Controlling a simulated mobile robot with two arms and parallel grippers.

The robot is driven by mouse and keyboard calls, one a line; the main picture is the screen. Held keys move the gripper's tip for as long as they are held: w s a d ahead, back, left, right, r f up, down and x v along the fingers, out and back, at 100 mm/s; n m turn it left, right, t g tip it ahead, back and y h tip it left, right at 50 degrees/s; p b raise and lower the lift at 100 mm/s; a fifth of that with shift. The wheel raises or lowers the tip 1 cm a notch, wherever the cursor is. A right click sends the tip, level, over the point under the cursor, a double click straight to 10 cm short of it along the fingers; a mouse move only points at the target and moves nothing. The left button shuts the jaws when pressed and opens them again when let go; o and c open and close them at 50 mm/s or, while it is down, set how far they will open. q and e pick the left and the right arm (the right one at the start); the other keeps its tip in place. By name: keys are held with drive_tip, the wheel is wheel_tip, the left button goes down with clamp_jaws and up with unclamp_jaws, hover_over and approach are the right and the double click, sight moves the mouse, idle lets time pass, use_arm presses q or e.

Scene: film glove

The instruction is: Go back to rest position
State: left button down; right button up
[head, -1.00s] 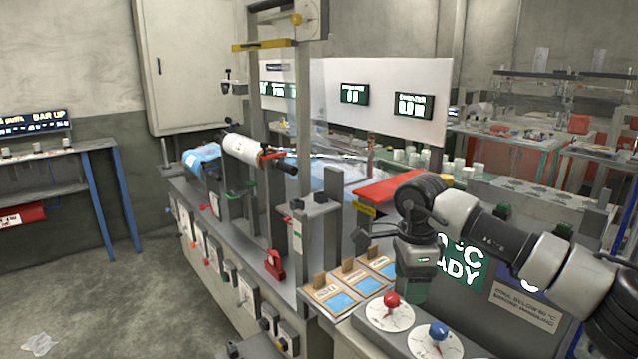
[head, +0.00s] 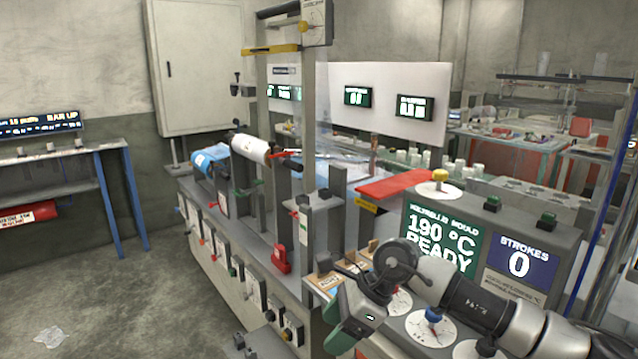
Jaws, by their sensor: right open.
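My right gripper (head: 337,326) is in the lower middle of the head view, at the end of my grey and white right arm, which comes in from the lower right. It is open, tilted down to the left, and I see nothing between its fingers. It is in front of the small sample cards (head: 328,281) and left of the dial with the blue knob (head: 433,315). The arm covers part of the control panel. My left gripper is not in view.
The panel's green screen (head: 440,240) reads 190 °C READY; its blue screen (head: 522,262) reads STROKES 0. A red plate (head: 405,185) lies behind. The long bench (head: 225,235) carries a white roll (head: 251,148) and a tall frame. The floor at left is clear except for crumpled film (head: 48,335).

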drive_tip(key=s+a+r+m+t+y, duration=0.1)
drive_tip(key=s+a+r+m+y, duration=0.1)
drive_tip(key=s+a+m+y, duration=0.25)
drive_tip(key=s+a+r+m+t+y, duration=0.1)
drive_tip(key=s+a+r+m+y, duration=0.15)
drive_tip(key=a+y, duration=0.35)
drive_tip(key=w+d+f+m+t+h, duration=0.2)
drive_tip(key=d+m+t+h, duration=0.45)
drive_tip(key=m, duration=0.85)
drive_tip(key=w+d+f+m+t+h, duration=0.1)
drive_tip(key=d+m+t+h, duration=0.2)
drive_tip(key=d+m+t, duration=0.75)
drive_tip(key=s+d+f+m+g+h, duration=0.25)
drive_tip(key=f+m+h, duration=0.45)
drive_tip(key=m, duration=0.5)
drive_tip(key=s+d+f+m+g, duration=0.3)
drive_tip(key=s+f+g, duration=0.15)
drive_tip(key=s, duration=0.35)
drive_tip(key=s+d+f+m+g+h, duration=0.1)
drive_tip(key=s+d+f+m+g, duration=0.2)
drive_tip(key=s+f, duration=0.35)
drive_tip(key=s+d+f+m+g, duration=0.25)
drive_tip(key=s+f+g, duration=0.2)
drive_tip(key=s, duration=0.45)
wheel_tip(320, 180, down, 26)
drive_tip(key=n+g, duration=0.1)
drive_tip(key=s+d+f+g, duration=0.1)
drive_tip(key=s+d+f, duration=0.2)
drive_tip(key=s+f, duration=1.2)
drive_tip(key=shift+s, duration=0.75)
